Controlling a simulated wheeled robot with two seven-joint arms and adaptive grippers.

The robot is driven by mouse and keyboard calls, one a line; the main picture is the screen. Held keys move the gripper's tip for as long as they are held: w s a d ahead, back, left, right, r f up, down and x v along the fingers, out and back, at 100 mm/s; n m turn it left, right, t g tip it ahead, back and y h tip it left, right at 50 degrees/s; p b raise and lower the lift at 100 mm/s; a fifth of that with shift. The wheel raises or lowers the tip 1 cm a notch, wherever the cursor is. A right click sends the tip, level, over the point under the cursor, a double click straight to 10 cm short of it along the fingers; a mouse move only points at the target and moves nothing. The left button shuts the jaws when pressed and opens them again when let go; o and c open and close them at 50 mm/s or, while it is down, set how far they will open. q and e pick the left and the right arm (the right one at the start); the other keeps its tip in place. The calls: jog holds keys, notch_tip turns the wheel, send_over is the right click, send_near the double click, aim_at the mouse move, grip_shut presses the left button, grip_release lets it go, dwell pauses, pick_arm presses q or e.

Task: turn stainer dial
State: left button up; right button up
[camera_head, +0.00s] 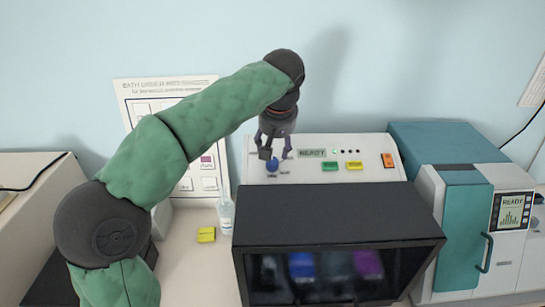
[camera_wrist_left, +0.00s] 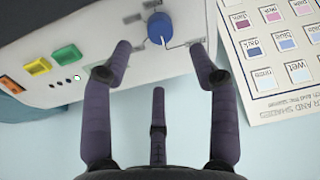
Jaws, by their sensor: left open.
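The stainer (camera_head: 372,180) is a pale machine with a sloped control panel and a dark glass front. Its blue dial (camera_head: 272,165) sits at the panel's left; it also shows in the left wrist view (camera_wrist_left: 159,28). My left gripper (camera_head: 275,155) hangs over the dial from above. In the left wrist view its purple fingers (camera_wrist_left: 163,62) are spread, with the dial beyond and between the tips. The fingers look apart from the dial. My right gripper is in neither view.
Green (camera_head: 330,166), yellow (camera_head: 354,166) and orange (camera_head: 388,160) buttons are on the panel. A small bottle (camera_head: 226,215) and a yellow block (camera_head: 206,234) stand left of the stainer. A teal and white machine (camera_head: 455,225) stands close at right. A chart (camera_head: 140,92) hangs behind my arm.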

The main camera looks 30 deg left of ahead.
aim_at(273, 160)
pick_arm(q)
jog(key=x, duration=0.9)
jog(key=shift+b, duration=0.35)
jog(key=shift+r, duration=0.1)
jog(key=c, duration=1.1)
